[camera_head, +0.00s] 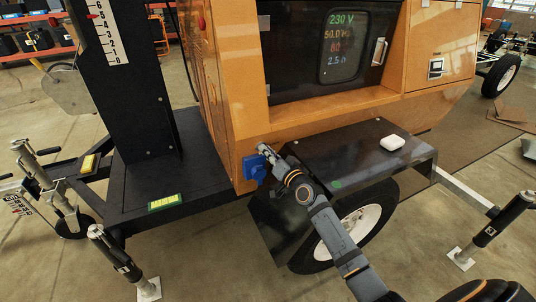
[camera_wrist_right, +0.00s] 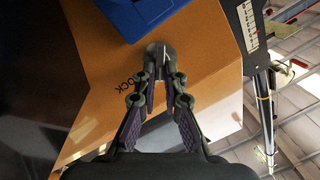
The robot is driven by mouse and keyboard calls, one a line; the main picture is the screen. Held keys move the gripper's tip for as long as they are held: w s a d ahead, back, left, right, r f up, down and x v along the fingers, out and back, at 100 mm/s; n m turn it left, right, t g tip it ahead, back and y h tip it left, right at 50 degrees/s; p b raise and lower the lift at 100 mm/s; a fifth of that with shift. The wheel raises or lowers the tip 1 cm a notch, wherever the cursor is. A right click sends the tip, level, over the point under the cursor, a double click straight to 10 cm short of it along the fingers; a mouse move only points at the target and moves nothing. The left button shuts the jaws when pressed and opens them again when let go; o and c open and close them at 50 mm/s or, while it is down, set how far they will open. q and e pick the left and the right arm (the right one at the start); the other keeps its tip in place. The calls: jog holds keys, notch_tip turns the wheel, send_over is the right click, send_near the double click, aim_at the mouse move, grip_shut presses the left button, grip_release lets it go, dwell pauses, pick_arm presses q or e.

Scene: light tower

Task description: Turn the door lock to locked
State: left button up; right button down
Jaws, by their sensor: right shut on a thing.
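The door lock (camera_wrist_right: 160,49) is a dark round knob with a white mark on the orange housing in the right wrist view. Printed letters, seen upside down and partly covered, are beside it; "OCK" can be read. My right gripper (camera_wrist_right: 160,68) is shut on the knob, its fingertips touching it. In the head view, my right gripper (camera_head: 266,149) is at the lower front corner of the orange cabinet (camera_head: 300,125), above a blue socket (camera_head: 254,170). The knob is hidden behind the gripper there. My left gripper is not in view.
The blue socket (camera_wrist_right: 145,14) is close to the knob in the wrist view. The black mast (camera_head: 135,80) stands at left.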

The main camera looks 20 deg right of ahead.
jog(key=shift+r, duration=0.25)
jog(key=c, duration=1.7)
grip_release()
jog(key=shift+w, duration=0.1)
jog(key=shift+o, duration=1.3)
jog(key=shift+f, duration=0.15)
jog(key=s+d, duration=0.1)
jog(key=s, duration=0.6)
jog(key=shift+s+f, duration=0.15)
jog(key=shift+s, duration=0.05)
